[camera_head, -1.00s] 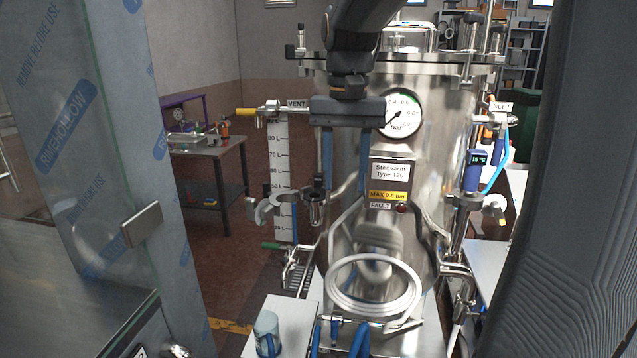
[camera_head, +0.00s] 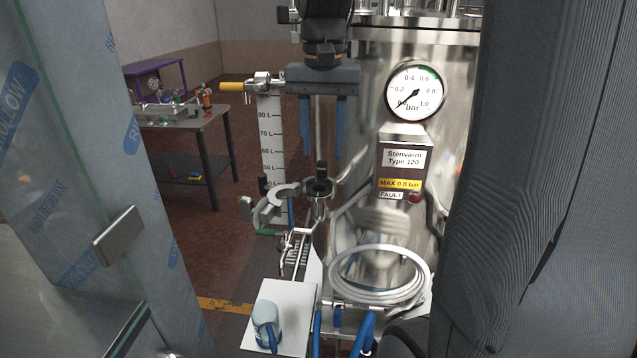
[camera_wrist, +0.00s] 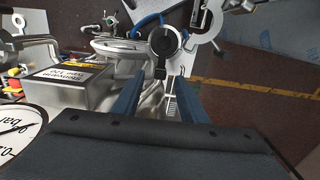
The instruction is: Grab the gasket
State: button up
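A dark ring (camera_head: 319,188), which looks like the gasket, lies on top of an upright steel pipe end in front of the tank. It also shows in the wrist view (camera_wrist: 165,40). A small dark block (camera_head: 321,170) stands at its edge; I cannot tell whether it is part of the ring. My gripper (camera_head: 323,155) points down with its two blue fingers apart and nothing between them. Its fingertips are above the ring and block in the head view. In the wrist view the block lies between the fingertips (camera_wrist: 159,77). An open steel clamp (camera_head: 272,208) hangs left of the ring.
The steel tank (camera_head: 440,150) with its gauge (camera_head: 415,91) and label box (camera_head: 402,160) stands close on the right. A round steel hatch rim (camera_head: 381,290) is below. Film-wrapped glass (camera_head: 60,180) fills the left.

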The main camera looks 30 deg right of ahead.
aim_at(322, 161)
jog(key=shift+w+f+p, duration=0.2)
jog(key=shift+f+p, duration=0.55)
jog(key=shift+f, duration=1.35)
grip_shut()
jog(key=shift+r, duration=0.1)
